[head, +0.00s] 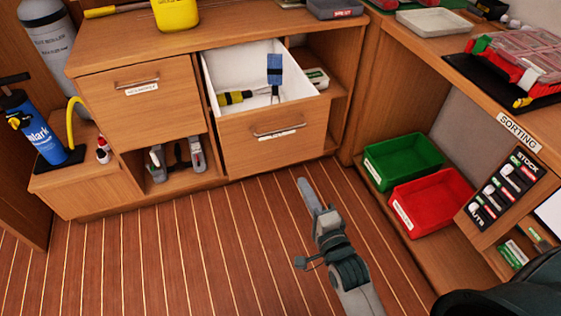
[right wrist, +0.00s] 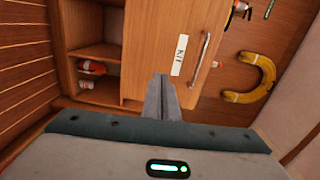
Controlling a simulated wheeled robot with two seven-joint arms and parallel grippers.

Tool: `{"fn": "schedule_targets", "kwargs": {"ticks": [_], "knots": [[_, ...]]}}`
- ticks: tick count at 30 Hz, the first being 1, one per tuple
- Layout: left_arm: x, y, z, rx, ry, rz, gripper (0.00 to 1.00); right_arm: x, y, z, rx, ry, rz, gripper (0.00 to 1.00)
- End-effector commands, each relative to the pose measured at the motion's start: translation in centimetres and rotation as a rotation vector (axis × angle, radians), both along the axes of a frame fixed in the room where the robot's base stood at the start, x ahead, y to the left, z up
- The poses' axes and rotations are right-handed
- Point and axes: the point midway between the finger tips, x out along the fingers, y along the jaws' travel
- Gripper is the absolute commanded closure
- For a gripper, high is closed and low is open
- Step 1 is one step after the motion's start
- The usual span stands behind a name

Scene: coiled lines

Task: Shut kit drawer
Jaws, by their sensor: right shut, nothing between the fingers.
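The kit drawer (head: 272,148) stands open in the wooden cabinet, pulled well out, with its white inside showing. A yellow-and-black tool (head: 236,97) and a blue-handled tool (head: 274,68) lie in it. Its metal handle (head: 279,130) and a label are on the front. In the right wrist view, the drawer front (right wrist: 150,40) carries a label reading KIT (right wrist: 179,55) beside the handle (right wrist: 202,55). My right gripper (head: 305,185) is shut and empty, in front of and below the drawer front, apparently apart from it. It also shows in the right wrist view (right wrist: 161,80). My left gripper is out of view.
A shut drawer (head: 145,100) is left of the kit drawer, above an open shelf. Green (head: 402,160) and red (head: 432,202) bins stand at the right under the bench (head: 440,65). A blue pump (head: 38,130) stands at the left. The striped floor (head: 190,240) is clear.

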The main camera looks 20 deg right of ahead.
Motion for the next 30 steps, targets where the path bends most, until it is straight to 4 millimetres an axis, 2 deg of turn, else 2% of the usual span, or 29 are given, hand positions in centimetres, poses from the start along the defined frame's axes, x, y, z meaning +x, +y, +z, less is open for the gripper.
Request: {"fn": "schedule_targets", "kwargs": {"ticks": [4,17,23,30], "knots": [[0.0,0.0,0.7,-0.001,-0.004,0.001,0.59,-0.1,-0.2,1.4,0.04,-0.033,-0.006,1.0],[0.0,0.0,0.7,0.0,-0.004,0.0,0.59,0.2,-0.2,1.5,0.039,-0.033,-0.006,1.0],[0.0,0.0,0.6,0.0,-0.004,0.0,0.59,1.6,-0.1,1.5,0.038,-0.033,-0.005,1.0],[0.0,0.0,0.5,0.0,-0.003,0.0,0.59,5.0,0.0,1.6,0.037,-0.035,-0.005,1.0]]}}
